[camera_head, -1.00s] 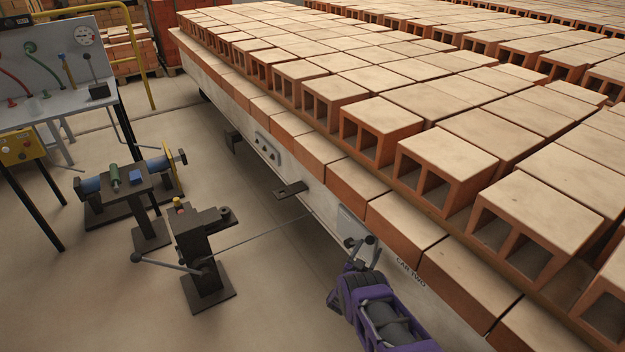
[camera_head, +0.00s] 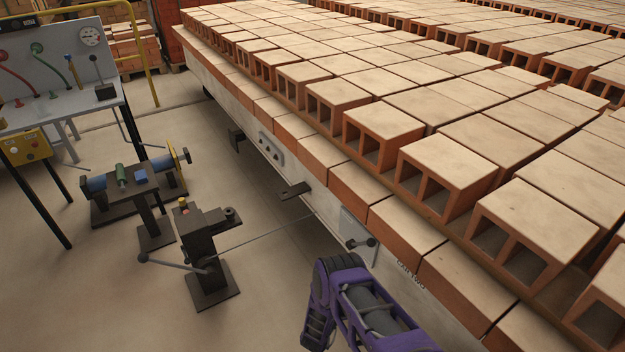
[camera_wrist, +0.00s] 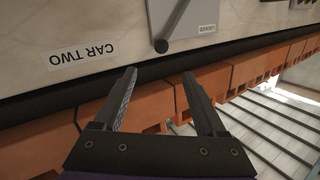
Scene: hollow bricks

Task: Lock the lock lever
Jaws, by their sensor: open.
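The lock lever (camera_head: 361,243) is a dark rod with a round knob on a pale plate (camera_head: 352,226) on the side of the brick car. In the head view it points right. In the wrist view the lever (camera_wrist: 173,25) runs from the top edge down to its knob (camera_wrist: 162,46). An upside-down label reading "LOCKED" (camera_wrist: 208,29) sits beside it on the plate. My gripper (camera_wrist: 160,75) is open and empty, its fingertips just below the knob in the picture and apart from it. In the head view my purple arm is below the lever, and its fingertips cannot be made out.
The car (camera_head: 330,230), marked "CAR TWO" (camera_wrist: 82,55), carries rows of hollow bricks (camera_head: 447,165) overhanging its side. A dark stand (camera_head: 209,250) with a thin rod reaching toward the car is left of my arm.

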